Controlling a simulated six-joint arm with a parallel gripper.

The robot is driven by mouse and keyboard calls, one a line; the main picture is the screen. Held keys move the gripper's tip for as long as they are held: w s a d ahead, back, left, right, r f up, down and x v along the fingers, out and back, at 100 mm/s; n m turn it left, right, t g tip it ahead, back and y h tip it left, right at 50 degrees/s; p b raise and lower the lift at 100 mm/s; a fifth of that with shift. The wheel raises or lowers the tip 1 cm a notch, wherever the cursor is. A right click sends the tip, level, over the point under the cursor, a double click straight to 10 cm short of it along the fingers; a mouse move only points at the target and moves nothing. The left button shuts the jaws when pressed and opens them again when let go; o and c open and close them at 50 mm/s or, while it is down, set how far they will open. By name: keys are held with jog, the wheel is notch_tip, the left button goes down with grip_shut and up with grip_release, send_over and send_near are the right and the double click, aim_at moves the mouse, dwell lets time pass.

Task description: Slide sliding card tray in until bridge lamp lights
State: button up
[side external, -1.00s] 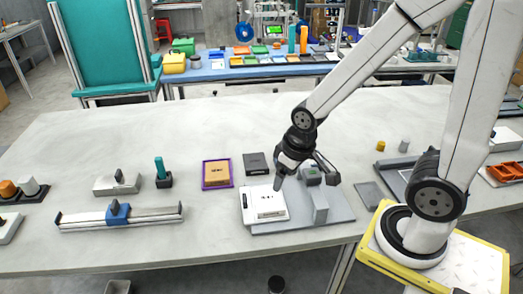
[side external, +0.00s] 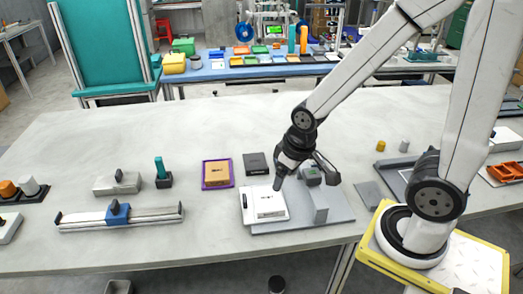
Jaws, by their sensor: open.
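A flat white tray (side external: 247,213), likely the sliding card tray, sits at the left end of a grey base plate (side external: 280,228). It carries a pale card with dark marks. A grey upright block (side external: 320,202) stands on the plate to the right of the tray, with a darker piece with a green spot (side external: 313,174) behind it. My gripper (side external: 304,185) is open above the plate. One finger is over the tray's right part and the other is near the green-spotted piece. I cannot tell whether a finger touches the tray. I cannot make out a lit lamp.
A purple-rimmed tray with a brown box (side external: 217,172) and a dark box (side external: 256,163) lie behind and left. A rail with a blue slider (side external: 118,214) and a teal-handled piece (side external: 162,173) are farther left. The table's middle back is clear.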

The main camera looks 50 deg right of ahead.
jog(key=shift+o, duration=0.7)
jog(key=n+g, duration=0.2)
jog(key=n, duration=0.6)
send_over(244, 197)
jog(key=s, duration=0.1)
notch_tip(244, 197, down, 8)
jog(key=shift+r, duration=0.15)
jog(key=shift+w+f+n+g, duration=0.3)
jog(key=shift+w+f+n, duration=0.1)
jog(key=shift+f+n, duration=0.1)
jog(key=shift+f, duration=0.1)
jog(key=shift+f, duration=3.8)
